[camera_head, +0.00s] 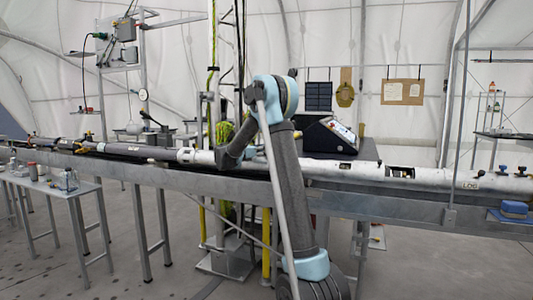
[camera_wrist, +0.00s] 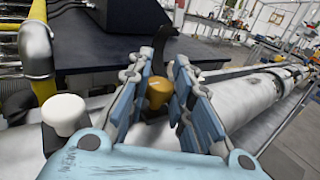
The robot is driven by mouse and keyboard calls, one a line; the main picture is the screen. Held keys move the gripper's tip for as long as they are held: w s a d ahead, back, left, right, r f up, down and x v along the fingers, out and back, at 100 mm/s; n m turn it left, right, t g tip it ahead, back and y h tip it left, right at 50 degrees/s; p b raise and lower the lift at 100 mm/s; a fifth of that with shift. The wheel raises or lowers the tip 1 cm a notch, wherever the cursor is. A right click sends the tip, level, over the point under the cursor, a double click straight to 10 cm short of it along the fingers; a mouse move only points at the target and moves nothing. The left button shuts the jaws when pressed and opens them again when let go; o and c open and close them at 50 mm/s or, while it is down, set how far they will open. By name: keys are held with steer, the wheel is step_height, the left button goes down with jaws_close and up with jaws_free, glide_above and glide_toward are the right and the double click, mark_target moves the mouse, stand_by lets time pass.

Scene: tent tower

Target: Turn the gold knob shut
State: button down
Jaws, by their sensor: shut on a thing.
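The gold knob (camera_wrist: 158,91) is in the middle of the wrist view, on the upper side of a long white tube (camera_wrist: 252,97). My gripper (camera_wrist: 162,72) has its two blue padded fingers on either side of the knob and is shut on it. The knob's lower part is partly hidden between the fingers. In the head view the tube (camera_head: 350,171) runs across the scene on a grey beam, and my arm reaches to it near the middle. I cannot make out the gripped knob in that view.
A white rounded knob (camera_wrist: 64,114) stands left of my fingers, near a yellow pipe (camera_wrist: 36,50). A dark box (camera_wrist: 95,17) lies beyond the tube. In the head view, a black instrument (camera_head: 328,135) stands behind the tube and a small table (camera_head: 50,187) stands at left.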

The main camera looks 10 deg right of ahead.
steer(key=shift+a, duration=0.1)
steer(key=c, duration=1.4)
jaws_free()
steer(key=v, duration=1.2)
